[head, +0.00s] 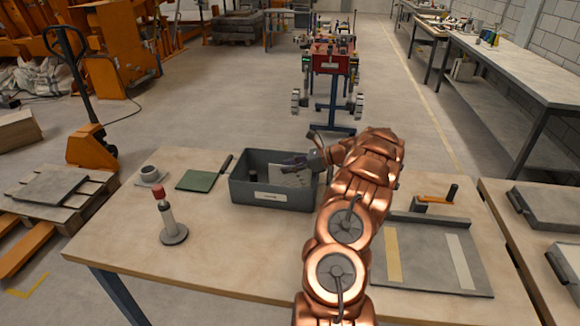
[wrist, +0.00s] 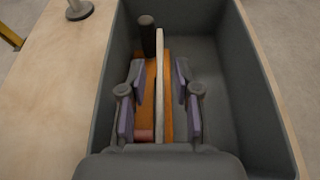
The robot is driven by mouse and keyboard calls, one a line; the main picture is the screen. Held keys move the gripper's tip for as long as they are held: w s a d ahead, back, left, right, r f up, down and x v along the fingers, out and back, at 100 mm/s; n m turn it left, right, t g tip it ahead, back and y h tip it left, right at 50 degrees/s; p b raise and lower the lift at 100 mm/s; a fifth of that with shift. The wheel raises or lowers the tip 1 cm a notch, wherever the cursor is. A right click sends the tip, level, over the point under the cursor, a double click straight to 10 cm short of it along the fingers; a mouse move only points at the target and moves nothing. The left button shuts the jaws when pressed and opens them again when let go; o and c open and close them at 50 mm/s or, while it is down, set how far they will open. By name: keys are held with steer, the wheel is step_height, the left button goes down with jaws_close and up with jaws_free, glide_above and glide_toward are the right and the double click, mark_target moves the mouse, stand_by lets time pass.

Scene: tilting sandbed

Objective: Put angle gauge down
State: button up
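The angle gauge appears to be the upright pale plate on an orange base (wrist: 150,88) with a dark knob (wrist: 147,35), inside the grey bin (wrist: 228,95). In the head view its pale plate (head: 290,177) shows in the bin (head: 275,197). My gripper (wrist: 160,103) is in the bin with one finger on each side of the plate. Gaps show between the fingers and the plate, so it is open and not holding it. In the head view my gripper (head: 300,163) is partly hidden by my arm. The base seems to rest on the bin floor.
To the right is a grey board with two strips (head: 428,262), and an orange piece with a dark knob (head: 436,200).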

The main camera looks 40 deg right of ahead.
steer(key=shift+r, duration=0.1)
steer(key=shift+d+r, duration=0.1)
steer(key=b+v, duration=0.3)
steer(key=v, duration=0.9)
